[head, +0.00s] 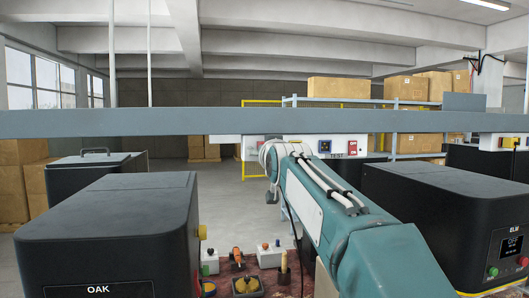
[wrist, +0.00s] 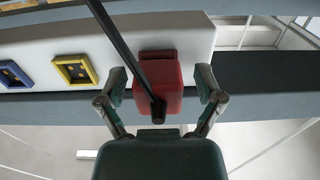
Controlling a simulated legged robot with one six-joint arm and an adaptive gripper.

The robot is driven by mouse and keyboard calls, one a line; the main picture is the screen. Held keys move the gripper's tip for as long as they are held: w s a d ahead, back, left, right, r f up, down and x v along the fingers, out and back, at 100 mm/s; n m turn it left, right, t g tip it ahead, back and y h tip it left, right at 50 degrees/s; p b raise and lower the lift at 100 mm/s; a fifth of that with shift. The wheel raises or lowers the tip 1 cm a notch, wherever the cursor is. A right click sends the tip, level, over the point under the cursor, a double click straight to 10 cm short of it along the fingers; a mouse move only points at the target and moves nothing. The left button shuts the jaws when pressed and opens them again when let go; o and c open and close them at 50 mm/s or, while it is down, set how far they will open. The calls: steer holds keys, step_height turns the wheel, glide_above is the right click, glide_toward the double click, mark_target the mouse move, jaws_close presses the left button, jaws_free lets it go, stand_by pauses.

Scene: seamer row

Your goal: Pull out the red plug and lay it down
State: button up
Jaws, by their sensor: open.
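The red plug (wrist: 160,82) sits at the white panel (wrist: 115,35) in the wrist view. A black cable (wrist: 125,50) crosses in front of the panel and meets the plug's near end. My gripper (wrist: 161,84) is open, with one finger on each side of the plug. Gaps show between the fingers and the plug's sides, so it is not clasped. In the head view my arm reaches up to the overhead beam, and I cannot make out the plug or the fingers clearly there.
A yellow socket (wrist: 76,70) and a blue socket (wrist: 14,75) are left of the plug. In the head view a long grey beam (head: 120,123) spans the picture. Black machines stand left (head: 110,230) and right (head: 440,210). Small items, including a yellow-topped one (head: 247,286), stand low between them.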

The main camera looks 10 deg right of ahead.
steer(key=shift+d, duration=0.1)
steer(key=shift+c, duration=0.3)
jaws_close()
steer(key=shift+s, duration=0.15)
steer(key=shift+s, duration=2.85)
